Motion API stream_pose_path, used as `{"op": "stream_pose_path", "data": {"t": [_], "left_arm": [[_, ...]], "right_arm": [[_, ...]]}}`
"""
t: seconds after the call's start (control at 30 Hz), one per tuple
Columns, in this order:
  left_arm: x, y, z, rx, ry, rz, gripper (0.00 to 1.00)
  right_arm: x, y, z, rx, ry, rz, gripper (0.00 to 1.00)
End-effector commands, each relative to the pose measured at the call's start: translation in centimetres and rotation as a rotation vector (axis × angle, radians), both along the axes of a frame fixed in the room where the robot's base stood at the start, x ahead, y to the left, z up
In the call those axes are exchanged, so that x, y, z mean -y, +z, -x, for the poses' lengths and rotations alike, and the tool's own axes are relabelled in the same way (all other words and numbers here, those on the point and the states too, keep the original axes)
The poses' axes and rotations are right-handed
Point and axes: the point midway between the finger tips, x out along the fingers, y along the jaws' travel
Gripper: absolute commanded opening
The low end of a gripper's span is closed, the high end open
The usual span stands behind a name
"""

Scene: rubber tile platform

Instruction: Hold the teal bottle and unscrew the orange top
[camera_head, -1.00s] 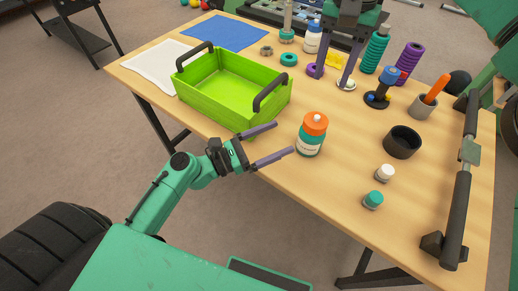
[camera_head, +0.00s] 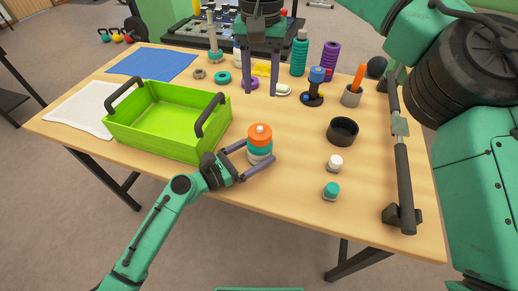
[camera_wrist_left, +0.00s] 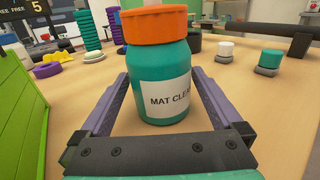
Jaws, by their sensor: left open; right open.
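The teal bottle (camera_head: 259,153) with its orange top (camera_head: 260,133) stands upright near the table's front edge. My left gripper (camera_head: 258,155) is open, with its fingers on either side of the bottle's body. In the left wrist view the bottle (camera_wrist_left: 160,75) with a white label stands between the fingers, with a gap at each side, and the orange top (camera_wrist_left: 155,24) sits on it. My right gripper (camera_head: 261,92) is open and empty at the back of the table, fingers pointing down.
A green crate (camera_head: 150,135) with dark handles stands left of the bottle. A black bar (camera_head: 404,175) lies along the right edge.

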Motion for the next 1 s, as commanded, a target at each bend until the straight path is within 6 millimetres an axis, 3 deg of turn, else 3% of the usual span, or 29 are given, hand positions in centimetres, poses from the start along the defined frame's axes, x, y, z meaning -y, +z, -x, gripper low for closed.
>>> {"op": "stream_pose_path", "data": {"t": [0.33,0.37,0.57,1.0], "left_arm": [[0.92,0.00,-0.59,-0.001,-0.001,-0.001,1.00],[0.91,0.00,-0.59,-0.001,-0.001,-0.001,0.92],[0.89,0.01,-0.58,0.000,-0.001,0.000,0.16],[0.86,0.01,-0.59,0.000,0.000,0.000,0.16]], "right_arm": [[-0.01,0.00,0.00,0.000,0.000,0.000,0.50],[-0.01,0.00,0.01,0.000,0.000,0.000,0.50],[-0.01,0.00,0.01,0.000,0.000,0.000,0.50],[-0.01,0.00,0.00,0.000,0.000,0.000,0.50]]}}
